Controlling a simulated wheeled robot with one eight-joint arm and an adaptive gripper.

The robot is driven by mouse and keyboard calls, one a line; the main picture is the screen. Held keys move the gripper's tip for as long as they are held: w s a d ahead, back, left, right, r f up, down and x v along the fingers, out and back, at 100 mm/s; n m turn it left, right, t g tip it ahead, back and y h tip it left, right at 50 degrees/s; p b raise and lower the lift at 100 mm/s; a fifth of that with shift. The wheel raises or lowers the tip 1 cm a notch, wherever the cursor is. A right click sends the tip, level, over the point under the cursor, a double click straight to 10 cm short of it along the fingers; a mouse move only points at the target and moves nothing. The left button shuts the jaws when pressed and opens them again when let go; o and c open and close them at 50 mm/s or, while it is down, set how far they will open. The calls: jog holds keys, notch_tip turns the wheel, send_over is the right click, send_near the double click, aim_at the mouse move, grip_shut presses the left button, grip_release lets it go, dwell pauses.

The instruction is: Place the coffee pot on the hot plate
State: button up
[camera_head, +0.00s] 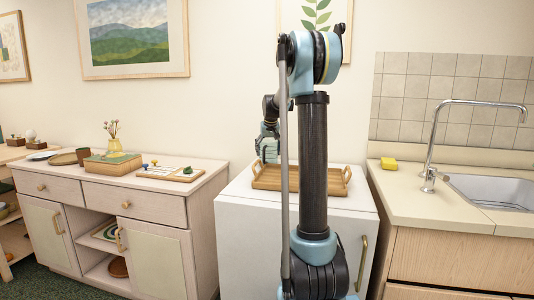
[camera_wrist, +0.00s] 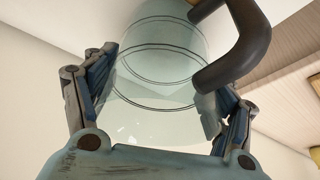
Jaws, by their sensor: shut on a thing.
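The coffee pot is a clear glass vessel (camera_wrist: 160,75) with dark ring lines and a thick dark curved handle (camera_wrist: 245,50) in the wrist view. My gripper (camera_wrist: 155,105) is shut on its glass body, with one finger on each side. The right finger lies close to the lower end of the handle. In the head view my gripper (camera_head: 267,143) hangs over the left part of a wooden tray, and the pot cannot be made out clearly there. I cannot pick out a hot plate in either view.
The wooden tray (camera_head: 268,184) stands on a white cabinet (camera_head: 242,203); my arm hides part of it. A counter at right has a yellow sponge (camera_head: 389,164), tap (camera_head: 430,150) and sink.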

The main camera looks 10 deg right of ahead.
jog(key=o, duration=1.5)
jog(key=shift+f, duration=0.1)
